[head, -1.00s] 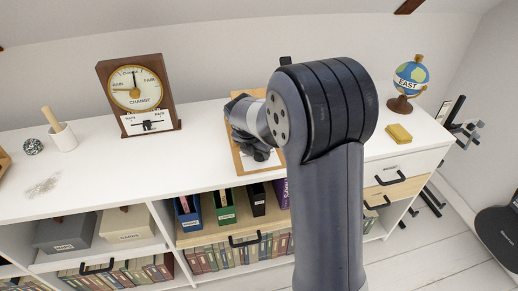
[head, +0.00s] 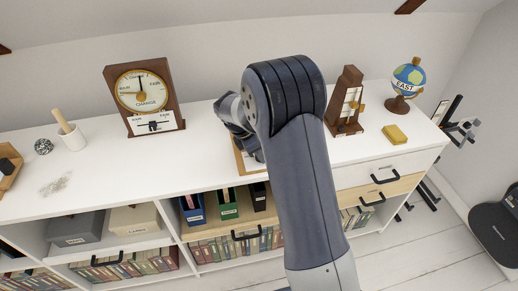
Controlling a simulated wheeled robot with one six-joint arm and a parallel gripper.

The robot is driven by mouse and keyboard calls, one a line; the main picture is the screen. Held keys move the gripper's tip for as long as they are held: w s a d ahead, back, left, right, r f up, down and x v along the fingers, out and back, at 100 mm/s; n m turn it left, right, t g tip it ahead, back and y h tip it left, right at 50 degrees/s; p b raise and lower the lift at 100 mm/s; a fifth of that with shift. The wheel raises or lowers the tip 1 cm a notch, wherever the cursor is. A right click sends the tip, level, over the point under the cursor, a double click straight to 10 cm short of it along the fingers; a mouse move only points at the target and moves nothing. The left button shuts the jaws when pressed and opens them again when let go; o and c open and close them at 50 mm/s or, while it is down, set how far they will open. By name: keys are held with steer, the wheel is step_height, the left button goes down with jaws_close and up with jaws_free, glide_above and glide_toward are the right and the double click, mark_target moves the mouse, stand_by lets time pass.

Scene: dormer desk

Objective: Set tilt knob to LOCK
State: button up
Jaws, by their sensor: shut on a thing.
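My gripper (head: 240,140) is at the middle of the white desk top, over a wooden board (head: 241,163). My dark arm hides its fingertips and much of the board. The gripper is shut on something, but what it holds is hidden. No tilt knob and no LOCK mark can be made out.
A clock-like instrument (head: 145,92) stands left of my gripper. A metronome (head: 347,103), a globe (head: 408,78) and a yellow block (head: 395,134) are to the right. A white cup (head: 72,137) is at the left. Shelves with boxes and books lie below the desk top.

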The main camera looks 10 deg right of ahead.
steer(key=shift+m, duration=0.3)
steer(key=o, duration=1)
